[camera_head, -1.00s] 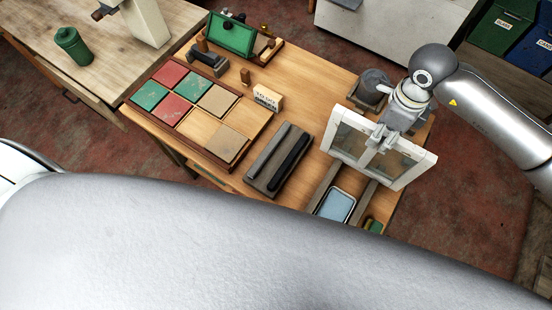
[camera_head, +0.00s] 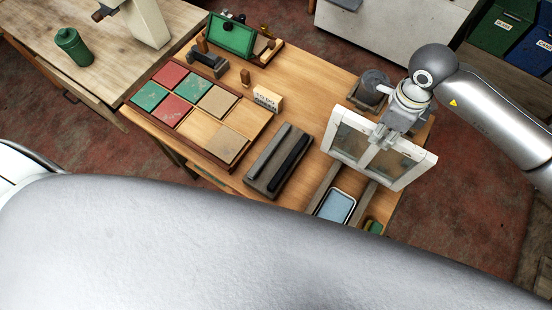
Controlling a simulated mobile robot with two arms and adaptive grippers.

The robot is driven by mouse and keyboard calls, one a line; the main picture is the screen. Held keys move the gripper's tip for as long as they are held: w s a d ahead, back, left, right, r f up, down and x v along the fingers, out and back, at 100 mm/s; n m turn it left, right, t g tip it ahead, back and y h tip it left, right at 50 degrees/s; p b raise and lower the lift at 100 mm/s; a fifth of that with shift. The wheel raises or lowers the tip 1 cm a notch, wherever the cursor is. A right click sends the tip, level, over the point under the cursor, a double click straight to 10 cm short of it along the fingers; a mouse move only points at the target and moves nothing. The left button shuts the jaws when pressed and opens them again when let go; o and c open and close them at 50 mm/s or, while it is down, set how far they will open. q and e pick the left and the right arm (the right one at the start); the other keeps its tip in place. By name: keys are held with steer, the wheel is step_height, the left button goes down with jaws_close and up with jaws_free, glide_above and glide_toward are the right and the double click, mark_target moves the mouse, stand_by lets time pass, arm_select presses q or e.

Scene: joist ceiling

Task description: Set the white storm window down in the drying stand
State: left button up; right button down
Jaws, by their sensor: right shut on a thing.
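The white storm window (camera_head: 415,172), a white frame with two dark panes and a middle bar, is at the right of the bench. My right gripper (camera_head: 382,136) is shut on its upper middle, and the window is tilted in this view. Below it, two grey-brown rails (camera_head: 323,185) look like part of the drying stand; the window hides much of them. I cannot tell whether the window touches the rails. My left gripper is not in view.
A blue-topped tray (camera_head: 336,206) lies between the rails. A grey block with a black bar (camera_head: 290,163) lies left of them. A board of coloured panels (camera_head: 178,109), a small sign block (camera_head: 267,98) and a dark round item (camera_head: 374,84) are also on the bench (camera_head: 310,92).

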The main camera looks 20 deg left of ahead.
steer(key=shift+r+p, duration=0.45)
steer(key=shift+r, duration=0.85)
steer(key=shift+r+p, duration=0.45)
steer(key=shift+r, duration=0.75)
